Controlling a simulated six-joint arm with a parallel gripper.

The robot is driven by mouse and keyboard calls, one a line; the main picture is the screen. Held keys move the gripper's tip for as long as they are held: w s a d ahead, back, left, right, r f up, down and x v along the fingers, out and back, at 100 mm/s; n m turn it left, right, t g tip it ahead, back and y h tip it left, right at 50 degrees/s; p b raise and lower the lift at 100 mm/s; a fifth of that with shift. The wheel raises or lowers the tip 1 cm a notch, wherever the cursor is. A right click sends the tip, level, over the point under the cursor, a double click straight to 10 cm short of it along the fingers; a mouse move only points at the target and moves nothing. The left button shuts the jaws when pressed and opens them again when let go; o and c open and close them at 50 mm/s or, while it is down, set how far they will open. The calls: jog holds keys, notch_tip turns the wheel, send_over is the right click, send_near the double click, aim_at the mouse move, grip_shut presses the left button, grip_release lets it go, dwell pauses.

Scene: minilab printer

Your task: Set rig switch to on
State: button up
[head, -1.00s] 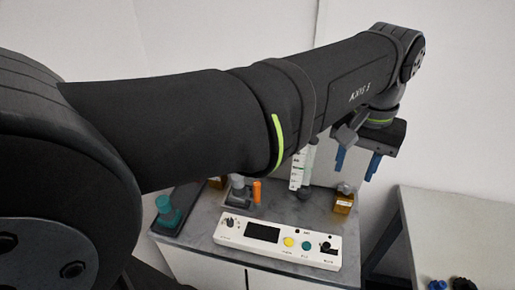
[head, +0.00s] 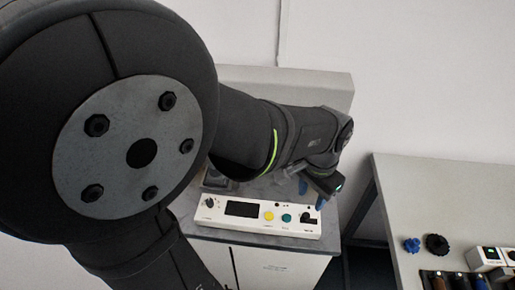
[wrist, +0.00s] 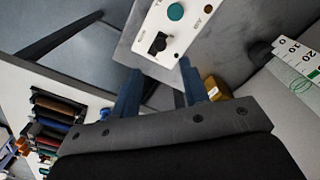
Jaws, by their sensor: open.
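The white control panel (head: 228,222) stands on the grey counter, with a dark screen, a yellow button (head: 268,215), a teal button (head: 286,218) and a black switch (head: 305,217) at its right end. In the wrist view the black switch (wrist: 158,43) shows beyond the fingertips, near the teal button (wrist: 175,11). Its on or off position is not clear to me. My gripper (head: 312,196) is just behind and above the panel's right end. In the wrist view its two blue fingers (wrist: 158,82) are apart, with nothing between them.
A side bench (head: 440,190) at the right holds a blue knob (head: 411,244), a black knob (head: 437,245) and a rack of tools. A gap separates bench and counter.

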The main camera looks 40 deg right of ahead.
aim_at(306, 215)
notch_tip(306, 215, down, 8)
jog(key=shift+r, duration=0.15)
dwell(0.3)
